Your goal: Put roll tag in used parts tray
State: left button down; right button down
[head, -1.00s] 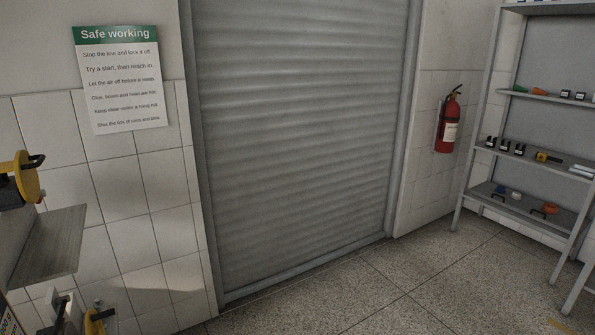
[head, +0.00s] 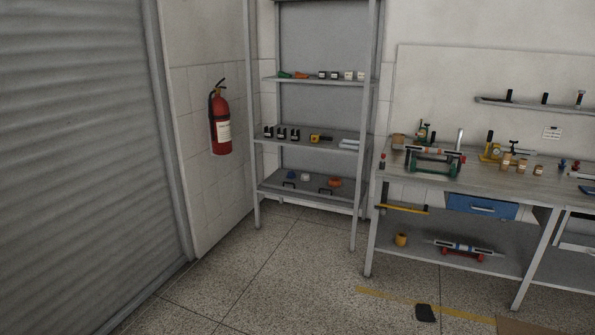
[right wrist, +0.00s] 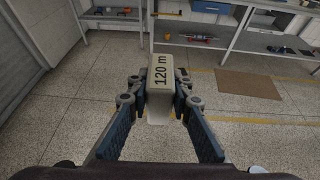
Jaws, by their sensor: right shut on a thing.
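In the right wrist view my right gripper (right wrist: 159,92) is shut on the roll tag (right wrist: 160,72), a pale beige block marked "120 m". The tag stands between the two fingers, with its printed face toward the camera. Open floor lies beyond and below it. My left gripper is in neither current view. I cannot pick out a used parts tray in these frames.
A grey shelf rack (head: 312,140) with small parts stands in the corner by a red extinguisher (head: 220,122). To its right is a cluttered workbench (head: 430,181) with a blue drawer (head: 482,207). A dark object (head: 425,313) lies on the floor. The floor before the rack is clear.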

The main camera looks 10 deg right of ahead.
aim_at(350, 147)
jog(key=i+l+z, duration=0.35)
jog(key=i, duration=0.15)
jog(key=i+l+z, duration=0.2)
jog(key=i+z, duration=0.15)
jog(key=i, duration=0.15)
jog(key=i+z, duration=0.35)
jog(key=i, duration=0.2)
jog(key=i+u, duration=0.2)
jog(key=i, duration=0.35)
jog(key=i+u, duration=0.15)
jog(key=i, duration=0.45)
jog(key=i+l+u, duration=0.2)
jog(key=i, duration=0.35)
jog(key=i+u, duration=0.35)
jog(key=i, duration=0.15)
jog(key=i+l+u, duration=0.15)
jog(key=i+u, duration=0.25)
jog(key=i+l+u, duration=0.35)
jog(key=i, duration=0.15)
jog(key=j, duration=0.05)
